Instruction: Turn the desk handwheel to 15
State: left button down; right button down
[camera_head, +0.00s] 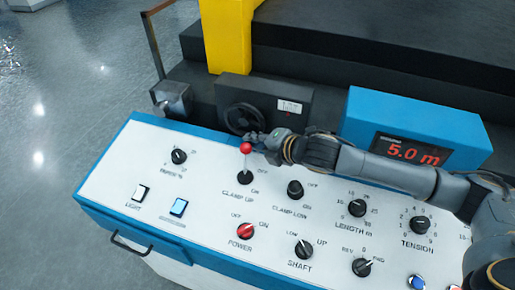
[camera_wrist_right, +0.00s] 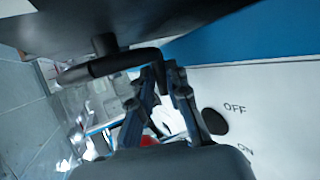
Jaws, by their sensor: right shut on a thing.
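The black handwheel (camera_head: 229,116) stands on a dark box behind the desk panel, at the upper middle of the head view. My right gripper (camera_head: 257,137) reaches in from the right to the wheel's lower right rim. In the right wrist view, the black rim (camera_wrist_right: 108,66) runs to the fingertips of my right gripper (camera_wrist_right: 160,70), which are closed on it. The exact contact is partly hidden by the fingers. A white label (camera_head: 290,106) with a small red mark sits right of the wheel; its text is too small to read. My left gripper is not in view.
The red-knobbed clamp lever (camera_head: 246,148) stands close in front of my right gripper. The white panel (camera_head: 205,195) carries several knobs and switches. A blue display (camera_head: 413,152) reads 5.0 m. A yellow post (camera_head: 226,40) rises behind the wheel.

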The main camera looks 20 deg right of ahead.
jog(key=shift+w+a+f+t+y+b, duration=0.25)
jog(key=shift+f+t+y+b, duration=0.4)
jog(key=shift+b, duration=0.9)
jog(key=shift+a+r+m+b, duration=0.15)
jog(key=shift+m+b, duration=0.15)
jog(key=shift+t+y, duration=0.25)
jog(key=c, duration=1.3)
grip_release()
jog(key=shift+r, duration=0.15)
